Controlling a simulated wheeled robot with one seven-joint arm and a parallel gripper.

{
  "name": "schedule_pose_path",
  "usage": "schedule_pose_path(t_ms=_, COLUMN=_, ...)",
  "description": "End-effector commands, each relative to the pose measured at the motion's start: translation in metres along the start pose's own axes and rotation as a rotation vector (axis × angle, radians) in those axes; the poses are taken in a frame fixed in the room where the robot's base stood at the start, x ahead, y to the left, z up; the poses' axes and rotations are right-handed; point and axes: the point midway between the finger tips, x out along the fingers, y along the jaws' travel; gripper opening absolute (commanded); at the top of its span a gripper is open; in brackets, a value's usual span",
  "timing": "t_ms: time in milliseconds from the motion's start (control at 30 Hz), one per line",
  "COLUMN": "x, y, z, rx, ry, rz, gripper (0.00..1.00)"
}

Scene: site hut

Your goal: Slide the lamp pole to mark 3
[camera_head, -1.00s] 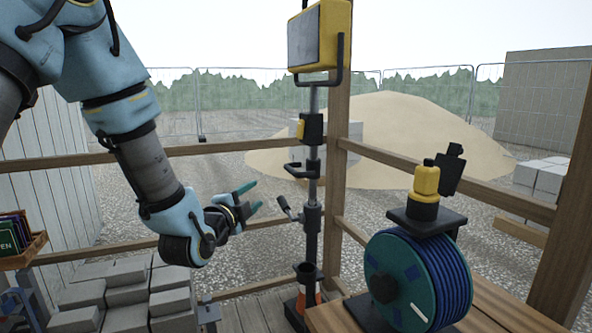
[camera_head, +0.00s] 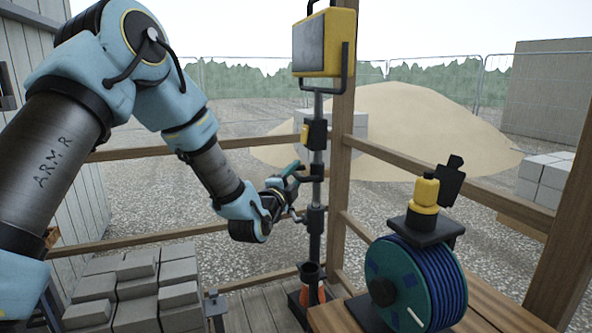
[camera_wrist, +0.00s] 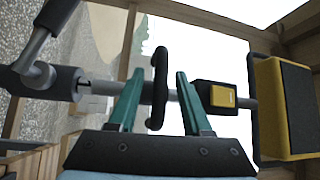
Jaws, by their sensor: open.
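The lamp pole (camera_head: 316,195) stands upright by the corner post, with a yellow work lamp (camera_head: 331,43) on top. The lamp also shows at the right of the wrist view (camera_wrist: 285,105). On the pole are a black and yellow block (camera_head: 315,134), a black handle (camera_head: 310,172) below it, and a lower collar (camera_head: 315,220) with a side lever. My gripper (camera_head: 294,170) is at the handle from the left. In the wrist view its open teal fingers (camera_wrist: 158,100) lie either side of the handle (camera_wrist: 159,70), with gaps visible. I see no numbered marks.
A cable reel (camera_head: 403,285) with a yellow and black item on top stands right of the pole on a wooden bench. Concrete blocks (camera_head: 140,290) are stacked at lower left. Wooden rails (camera_head: 250,150) run behind the pole.

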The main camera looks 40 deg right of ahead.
Motion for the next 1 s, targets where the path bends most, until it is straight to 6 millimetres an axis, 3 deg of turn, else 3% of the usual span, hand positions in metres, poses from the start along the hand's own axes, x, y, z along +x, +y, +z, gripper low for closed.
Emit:
schedule_pose_path(t_ms=333, x=0.0033, y=0.0005, z=0.0000, rx=0.000, ry=0.000, rz=0.001, gripper=0.48)
schedule_pose_path(t_ms=767, x=0.0031, y=0.0004, z=-0.0001, rx=0.000, ry=0.000, rz=0.001, gripper=0.00)
schedule_pose_path(t_ms=1000, x=0.0031, y=0.0006, z=0.0000, rx=0.000, ry=0.000, rz=0.001, gripper=0.00)
